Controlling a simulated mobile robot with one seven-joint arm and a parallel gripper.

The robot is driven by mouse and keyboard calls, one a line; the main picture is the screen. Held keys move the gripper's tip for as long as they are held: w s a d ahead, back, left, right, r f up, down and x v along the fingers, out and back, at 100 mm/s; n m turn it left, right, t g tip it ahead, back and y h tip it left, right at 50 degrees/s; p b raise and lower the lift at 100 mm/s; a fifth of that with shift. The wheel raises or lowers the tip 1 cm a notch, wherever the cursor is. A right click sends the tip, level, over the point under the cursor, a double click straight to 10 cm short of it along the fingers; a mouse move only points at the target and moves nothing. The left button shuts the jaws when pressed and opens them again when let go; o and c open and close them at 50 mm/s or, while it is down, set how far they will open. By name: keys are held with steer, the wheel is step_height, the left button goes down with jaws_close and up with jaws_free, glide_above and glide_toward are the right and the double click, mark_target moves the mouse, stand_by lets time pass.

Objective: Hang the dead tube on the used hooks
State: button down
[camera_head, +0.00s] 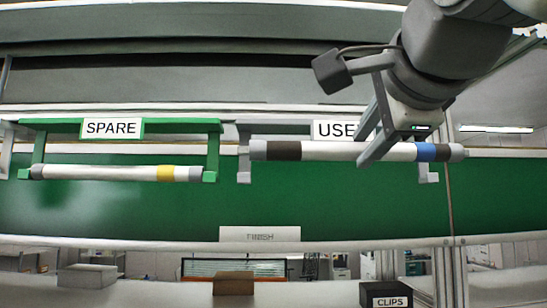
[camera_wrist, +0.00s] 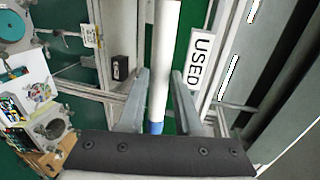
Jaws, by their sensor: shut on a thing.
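The dead tube (camera_head: 330,151) is white with dark bands towards its ends, a blue band at the right and grey caps. My gripper (camera_head: 369,150) is shut on it, right of its middle, and holds it level. In the wrist view the tube (camera_wrist: 161,70) runs between the two fingers (camera_wrist: 160,95). The grey used hooks (camera_head: 243,177) lie behind it under the USED sign (camera_head: 333,130). The tube's ends show a little above the hook tips in the picture; whether it touches them I cannot tell. My gripper hides part of the sign and rack.
A spare tube (camera_head: 110,173) with a yellow band hangs on the green SPARE hooks (camera_head: 211,175) at the left. A FINISH sign (camera_head: 260,235) and a black CLIPS box (camera_head: 386,296) are lower down. The green panel (camera_head: 330,205) below the hooks is clear.

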mark_target(345, 160)
steer(key=shift+s, duration=0.1)
steer(key=x, duration=1)
steer(key=shift+r, duration=0.35)
stand_by(0.9)
steer(key=shift+f, duration=0.15)
stand_by(0.8)
steer(key=c, duration=0.5)
jaws_free()
